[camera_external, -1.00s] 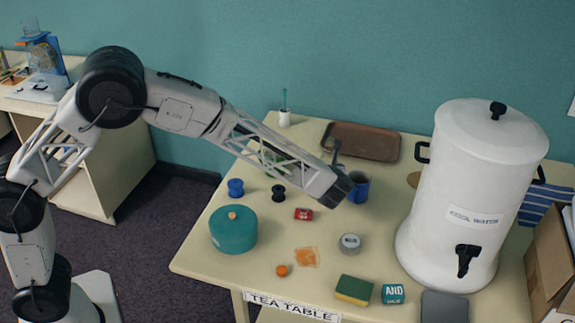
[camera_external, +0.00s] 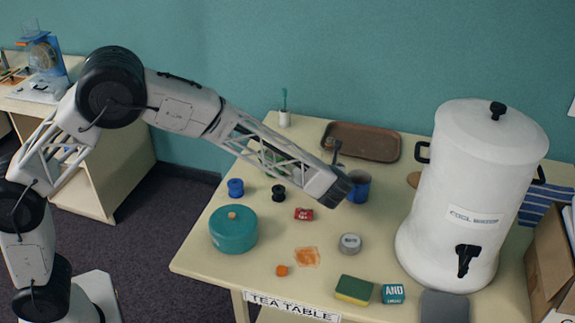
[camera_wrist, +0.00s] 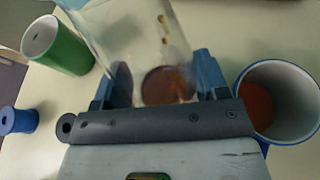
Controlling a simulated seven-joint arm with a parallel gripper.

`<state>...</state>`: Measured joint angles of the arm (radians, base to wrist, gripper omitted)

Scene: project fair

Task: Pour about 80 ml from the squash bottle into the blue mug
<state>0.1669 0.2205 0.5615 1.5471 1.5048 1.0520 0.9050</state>
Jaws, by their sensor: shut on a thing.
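My gripper (camera_wrist: 157,82) is shut on the clear squash bottle (camera_wrist: 128,35), which sits between its blue fingers in the wrist view. A little orange-brown liquid shows in the bottle, and drops cling to its wall. The bottle looks tilted; its mouth is not clear to see. The blue mug (camera_wrist: 298,128) is just right of the gripper, with orange-brown liquid inside. In the external view the mug (camera_external: 359,188) stands on the table beside my gripper's end (camera_external: 342,188), partly covered by it. The bottle is hidden there behind my arm.
A green cup (camera_wrist: 62,48) stands left of the bottle. On the table are a teal pot (camera_external: 233,236), a blue spool (camera_external: 235,187), a red can (camera_external: 303,214), a tape roll (camera_external: 350,243) and an orange patch (camera_external: 307,257). A large white urn (camera_external: 470,180) stands right; a brown tray (camera_external: 375,142) lies behind.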

